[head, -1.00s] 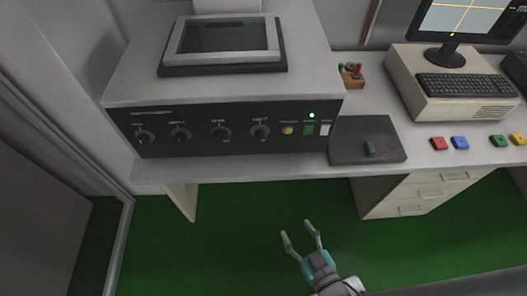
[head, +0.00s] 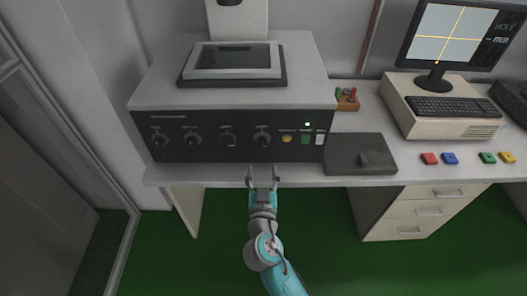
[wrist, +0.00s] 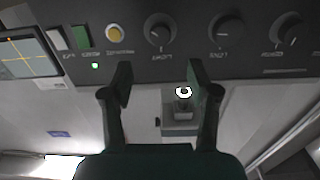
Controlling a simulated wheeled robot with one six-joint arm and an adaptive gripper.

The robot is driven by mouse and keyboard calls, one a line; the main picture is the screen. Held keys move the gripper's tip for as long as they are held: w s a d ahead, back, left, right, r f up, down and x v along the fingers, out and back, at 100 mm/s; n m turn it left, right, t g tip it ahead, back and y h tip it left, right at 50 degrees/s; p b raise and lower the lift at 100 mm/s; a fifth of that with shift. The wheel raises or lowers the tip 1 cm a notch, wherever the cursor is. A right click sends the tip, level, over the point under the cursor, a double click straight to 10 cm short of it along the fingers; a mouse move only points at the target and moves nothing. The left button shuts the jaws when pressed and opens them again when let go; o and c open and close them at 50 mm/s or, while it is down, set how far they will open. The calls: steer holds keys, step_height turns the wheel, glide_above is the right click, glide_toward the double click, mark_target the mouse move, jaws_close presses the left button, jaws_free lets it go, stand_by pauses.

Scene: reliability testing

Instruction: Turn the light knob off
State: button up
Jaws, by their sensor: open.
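A dark control panel (head: 200,146) on the front of a grey box carries a row of several round black knobs. The rightmost knob (head: 262,138), beside a yellow button, also shows in the wrist view (wrist: 160,33). The labels are too small to read, so I cannot tell for sure which knob is the light one. My gripper (head: 262,173) is open and empty, just below and in front of the rightmost knob. In the wrist view its two fingers (wrist: 158,80) are spread, with that knob beyond the gap, apparently untouched.
Right of the knobs are the yellow button (head: 287,139), a green button (head: 305,139), a white button (head: 320,139) and a small lit indicator (head: 307,124). A dark flat box (head: 345,150) stands close by on the desk. The desk edge lies under my gripper.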

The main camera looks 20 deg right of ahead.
mark_target(262, 145)
steer(key=x, duration=1.1)
steer(key=shift+s, duration=0.1)
jaws_close()
